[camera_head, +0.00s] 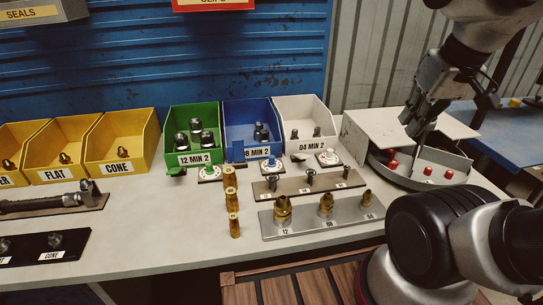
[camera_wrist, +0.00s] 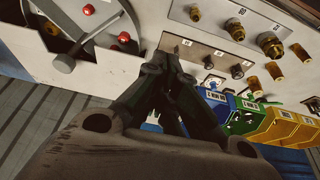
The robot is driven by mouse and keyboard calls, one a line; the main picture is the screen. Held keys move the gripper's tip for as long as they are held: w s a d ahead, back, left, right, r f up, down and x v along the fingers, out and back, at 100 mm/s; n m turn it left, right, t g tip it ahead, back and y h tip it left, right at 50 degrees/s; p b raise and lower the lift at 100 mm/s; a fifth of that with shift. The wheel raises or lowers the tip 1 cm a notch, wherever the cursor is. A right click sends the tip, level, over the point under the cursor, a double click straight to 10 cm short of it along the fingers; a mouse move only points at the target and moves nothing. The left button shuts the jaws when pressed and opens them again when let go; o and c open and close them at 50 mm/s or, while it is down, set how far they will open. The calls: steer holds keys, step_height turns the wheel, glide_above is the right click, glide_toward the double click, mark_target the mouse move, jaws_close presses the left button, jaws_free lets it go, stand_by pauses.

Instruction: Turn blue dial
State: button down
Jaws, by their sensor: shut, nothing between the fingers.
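The blue dial (camera_head: 270,164) sits on a small pale square plate on the bench, in front of the blue bin (camera_head: 252,114). A green dial (camera_head: 209,173) is to its left and a white dial (camera_head: 329,157) to its right. My gripper (camera_head: 416,135) is shut and empty, pointing down over the grey round tray at the right, well apart from the blue dial. In the wrist view my gripper's fingers (camera_wrist: 168,62) meet in the middle. A small pale and blue piece shows right of them, partly hidden; I cannot tell whether it is the blue dial.
Green (camera_head: 193,133), white (camera_head: 305,120) and yellow bins stand behind. Brass fittings stand on a grey rack (camera_head: 307,219), with a darker rack (camera_head: 310,184) behind it. Upright brass pieces (camera_head: 232,202) stand left of the racks. The round tray (camera_head: 450,160) holds red knobs.

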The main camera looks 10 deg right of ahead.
steer(key=c, duration=2)
jaws_free()
steer(key=o, duration=0.3)
steer(key=shift+w+a+f, duration=0.1)
steer(key=shift+a+f, duration=0.05)
steer(key=shift+a, duration=0.2)
steer(key=shift+o, duration=0.2)
steer(key=n+g, duration=0.4)
steer(key=n, duration=0.6)
glide_above(272, 157)
steer(key=f, duration=1.1)
steer(key=shift+w+f, duration=0.25)
steer(key=shift+f, duration=0.05)
steer(key=shift+s+f, duration=0.2)
step_height(272, 157, down, 7)
steer(key=shift+f, duration=0.2)
steer(key=shift+c, duration=0.2)
